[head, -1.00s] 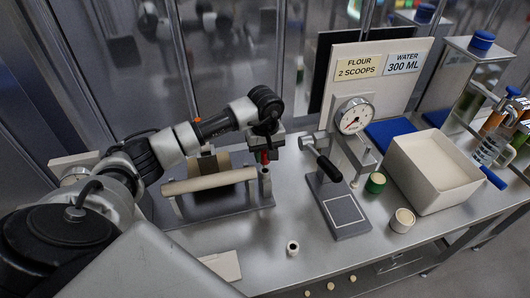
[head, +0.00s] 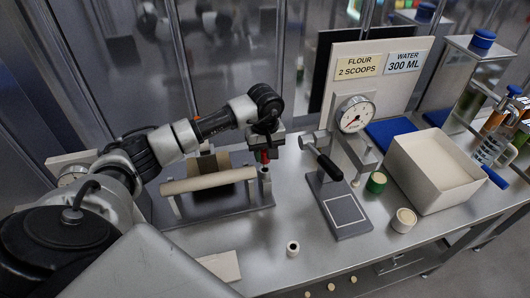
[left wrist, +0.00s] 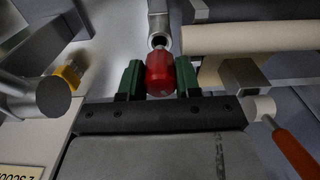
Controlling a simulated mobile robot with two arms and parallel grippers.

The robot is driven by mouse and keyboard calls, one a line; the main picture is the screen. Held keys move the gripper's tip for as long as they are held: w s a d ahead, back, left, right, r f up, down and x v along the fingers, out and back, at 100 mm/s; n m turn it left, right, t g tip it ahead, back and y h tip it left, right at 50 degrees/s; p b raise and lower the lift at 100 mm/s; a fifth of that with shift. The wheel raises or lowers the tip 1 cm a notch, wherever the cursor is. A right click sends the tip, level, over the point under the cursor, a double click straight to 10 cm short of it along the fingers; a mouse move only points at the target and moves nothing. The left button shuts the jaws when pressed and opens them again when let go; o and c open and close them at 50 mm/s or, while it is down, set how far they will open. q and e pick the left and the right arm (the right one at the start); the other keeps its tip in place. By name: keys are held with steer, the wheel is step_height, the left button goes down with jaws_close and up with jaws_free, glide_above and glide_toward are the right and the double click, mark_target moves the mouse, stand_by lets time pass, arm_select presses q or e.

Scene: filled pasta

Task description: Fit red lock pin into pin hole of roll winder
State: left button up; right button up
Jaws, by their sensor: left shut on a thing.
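The red lock pin (left wrist: 160,74) is held between the green fingertips of my left gripper (left wrist: 160,80), which is shut on it. In the left wrist view its grey tip points at the open end of a grey tube (left wrist: 158,38), the pin hole. The tip is at or very near the opening; I cannot tell whether it is inside. In the head view the pin (head: 265,156) shows just below my left gripper, above a short grey post (head: 266,175) at the right end of the roll winder (head: 240,194). My right gripper is not in view.
A press with a black handle (head: 328,164) stands to the right of the winder. A dial gauge (head: 353,115), a green-sided cylinder (head: 376,182) and a white bin (head: 435,182) are farther right.

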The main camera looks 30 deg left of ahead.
mark_target(265, 161)
arm_select(q)
steer(key=shift+b, duration=0.3)
stand_by(0.9)
steer(key=shift+f+b, duration=1.8)
steer(key=shift+b, duration=0.05)
steer(key=shift+s+f, duration=0.1)
steer(key=shift+s+d+f+b, duration=0.1)
steer(key=shift+f+b, duration=0.1)
steer(key=shift+b, duration=0.15)
stand_by(0.8)
steer(key=o, duration=1.3)
steer(key=shift+r, duration=0.15)
steer(key=shift+c, duration=0.2)
steer(key=shift+w, duration=0.2)
steer(key=shift+r, duration=0.2)
